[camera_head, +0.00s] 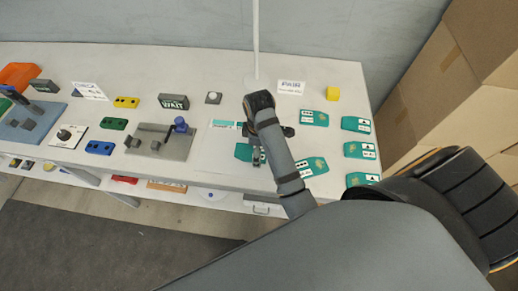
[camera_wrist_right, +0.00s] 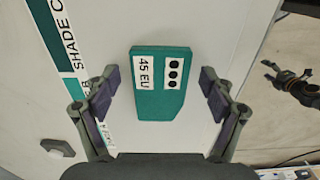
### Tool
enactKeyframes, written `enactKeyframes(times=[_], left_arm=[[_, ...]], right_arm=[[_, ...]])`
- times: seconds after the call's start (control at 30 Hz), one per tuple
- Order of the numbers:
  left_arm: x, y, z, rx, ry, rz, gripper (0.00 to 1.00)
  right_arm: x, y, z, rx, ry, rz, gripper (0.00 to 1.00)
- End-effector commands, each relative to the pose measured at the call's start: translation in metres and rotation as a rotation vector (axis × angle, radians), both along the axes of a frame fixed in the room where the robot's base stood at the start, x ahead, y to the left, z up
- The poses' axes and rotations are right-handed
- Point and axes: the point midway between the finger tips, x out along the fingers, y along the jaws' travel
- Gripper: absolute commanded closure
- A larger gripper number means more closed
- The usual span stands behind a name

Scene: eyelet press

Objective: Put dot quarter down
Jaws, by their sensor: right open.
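A teal card-like piece (camera_wrist_right: 160,82) with a white label reading "45 EU" and three black dots is in the right wrist view. It lies over the white table (camera_wrist_right: 205,40). My right gripper (camera_wrist_right: 160,90) is open, with one finger on each side of it and a visible gap to both. In the head view my right gripper (camera_head: 257,155) points down at the table beside a teal piece (camera_head: 243,152), partly hidden by the arm. Several similar teal pieces lie to the right, such as one with dots (camera_head: 355,124).
A grey press-like fixture (camera_head: 160,140) is to the left. Cardboard boxes (camera_head: 440,85) stand right of the table.

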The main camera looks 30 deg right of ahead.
Motion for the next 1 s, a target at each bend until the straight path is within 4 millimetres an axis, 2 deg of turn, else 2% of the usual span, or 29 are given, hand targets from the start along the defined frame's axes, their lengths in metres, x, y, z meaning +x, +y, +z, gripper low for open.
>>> enactKeyframes(times=[0.17,0.27,0.7,0.83,1.0], left_arm=[[0.001,0.000,-0.002,0.000,-0.002,0.000,0.31],[0.002,-0.001,0.013,-0.001,-0.003,0.000,0.31],[0.003,0.000,0.103,0.000,-0.004,0.000,0.31],[0.003,0.000,0.115,0.000,-0.004,0.000,0.31],[0.002,0.000,0.114,0.000,-0.004,0.000,0.31]], right_arm=[[0.000,0.000,0.005,0.000,-0.001,0.000,0.17],[0.000,0.000,0.020,0.000,-0.001,0.000,0.17],[0.000,0.000,0.113,0.000,0.000,0.000,0.17],[0.000,0.000,0.125,0.000,0.000,0.000,0.17],[0.000,0.000,0.124,0.000,0.000,0.000,0.17]])
